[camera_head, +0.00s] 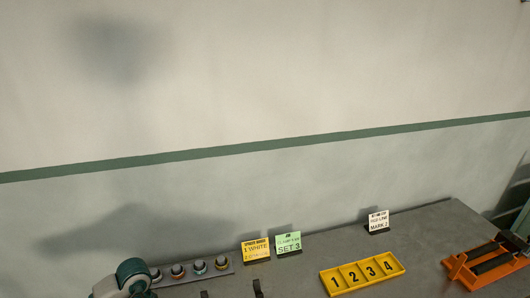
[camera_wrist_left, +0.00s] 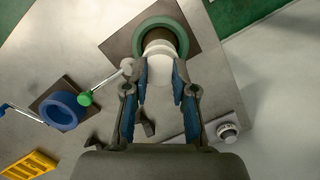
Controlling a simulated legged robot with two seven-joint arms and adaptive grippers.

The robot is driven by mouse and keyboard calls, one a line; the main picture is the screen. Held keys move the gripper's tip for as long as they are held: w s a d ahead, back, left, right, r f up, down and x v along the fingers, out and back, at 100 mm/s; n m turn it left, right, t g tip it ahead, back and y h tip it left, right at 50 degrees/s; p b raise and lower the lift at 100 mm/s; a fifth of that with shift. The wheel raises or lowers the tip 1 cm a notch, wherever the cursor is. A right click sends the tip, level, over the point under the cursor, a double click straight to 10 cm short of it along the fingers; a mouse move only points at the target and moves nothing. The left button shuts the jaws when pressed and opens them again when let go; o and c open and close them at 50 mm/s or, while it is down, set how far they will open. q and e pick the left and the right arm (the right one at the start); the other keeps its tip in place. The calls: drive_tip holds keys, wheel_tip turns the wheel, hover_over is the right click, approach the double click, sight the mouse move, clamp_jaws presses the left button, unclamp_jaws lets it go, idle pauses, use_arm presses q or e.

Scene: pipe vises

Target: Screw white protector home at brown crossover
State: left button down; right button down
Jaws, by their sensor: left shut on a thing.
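In the left wrist view my left gripper (camera_wrist_left: 160,88) has its blue-padded fingers shut on the white protector (camera_wrist_left: 158,68). The protector is a short, pale, round piece at the fingertips. Just beyond it is a brown pipe end, the crossover (camera_wrist_left: 158,34), inside a green ring (camera_wrist_left: 186,29) on a dark square plate. The protector overlaps the brown end in this view; I cannot tell how far it is threaded on. In the head view only part of my left arm shows at the bottom left; the gripper and the crossover are out of frame. My right gripper is not in view.
A blue ring (camera_wrist_left: 62,111) and a green-tipped handle (camera_wrist_left: 86,98) are left of the gripper. On the grey bench are a rack of round pieces (camera_head: 222,265), a yellow numbered tray (camera_head: 330,284), yellow (camera_head: 256,250), green (camera_head: 288,243) and white (camera_head: 378,221) signs, and an orange stand (camera_head: 462,272).

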use_arm(q)
drive_tip(key=shift+m, duration=0.9)
drive_tip(key=shift+d+m+y+b, duration=0.1)
drive_tip(key=shift+m+y+b, duration=0.25)
drive_tip(key=shift+m, duration=0.85)
drive_tip(key=c, duration=1)
unclamp_jaws()
drive_tip(key=shift+f, duration=0.1)
drive_tip(key=shift+w, duration=0.1)
drive_tip(key=p+v, duration=0.2)
drive_tip(key=shift+s+r, duration=0.25)
drive_tip(key=shift+r, duration=0.05)
drive_tip(key=shift+f, duration=0.15)
